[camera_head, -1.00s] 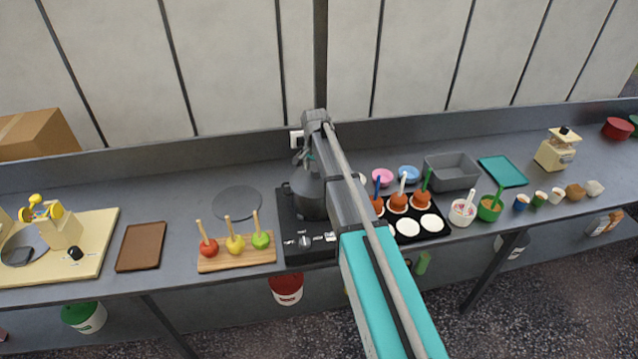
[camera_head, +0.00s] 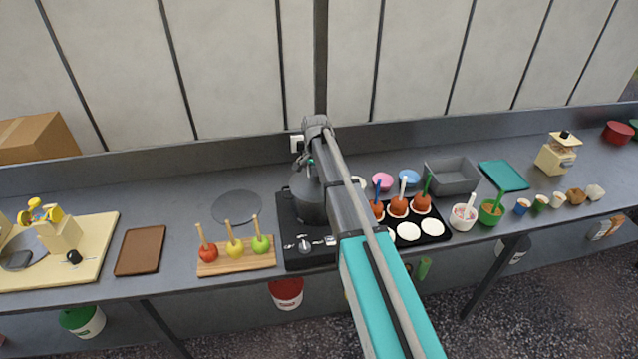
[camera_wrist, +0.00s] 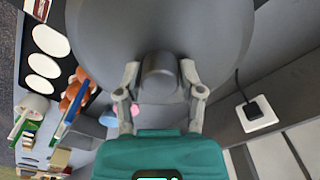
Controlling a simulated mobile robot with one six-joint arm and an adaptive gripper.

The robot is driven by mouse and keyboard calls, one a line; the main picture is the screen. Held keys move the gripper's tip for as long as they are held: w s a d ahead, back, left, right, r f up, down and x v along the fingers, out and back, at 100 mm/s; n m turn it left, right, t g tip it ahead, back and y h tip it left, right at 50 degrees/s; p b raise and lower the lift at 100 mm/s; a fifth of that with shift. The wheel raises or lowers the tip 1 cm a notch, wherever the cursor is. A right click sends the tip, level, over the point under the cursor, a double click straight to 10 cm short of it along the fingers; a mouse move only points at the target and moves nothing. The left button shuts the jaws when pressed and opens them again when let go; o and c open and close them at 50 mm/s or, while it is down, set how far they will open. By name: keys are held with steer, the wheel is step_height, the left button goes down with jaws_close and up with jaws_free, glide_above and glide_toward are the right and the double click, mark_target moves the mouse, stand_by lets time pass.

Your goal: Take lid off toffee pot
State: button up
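The toffee pot (camera_head: 309,205) is a dark grey pot on the black hob, partly hidden behind my arm in the head view. In the wrist view its lid (camera_wrist: 100,30) is a large grey disc with a rounded knob (camera_wrist: 160,75) in the middle. My gripper (camera_wrist: 160,72) is over the lid, with one finger on each side of the knob. The fingers look open, with narrow gaps beside the knob. In the head view the fingers are hidden behind my arm.
The black hob (camera_head: 290,256) has a board of apples (camera_head: 236,265) to its left and a dark tray (camera_head: 437,237) of apples and white rounds to its right. A flat grey disc (camera_head: 237,206) lies left of the pot. A wall socket (camera_wrist: 257,113) is behind.

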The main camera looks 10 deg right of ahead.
jaws_close()
steer(key=shift+r, duration=0.15)
step_height(320, 180, up, 3)
steer(key=p, duration=0.3)
steer(key=shift+f, duration=0.2)
steer(key=s+r+p, duration=1)
steer(key=s, duration=0.4)
steer(key=shift+a, duration=0.45)
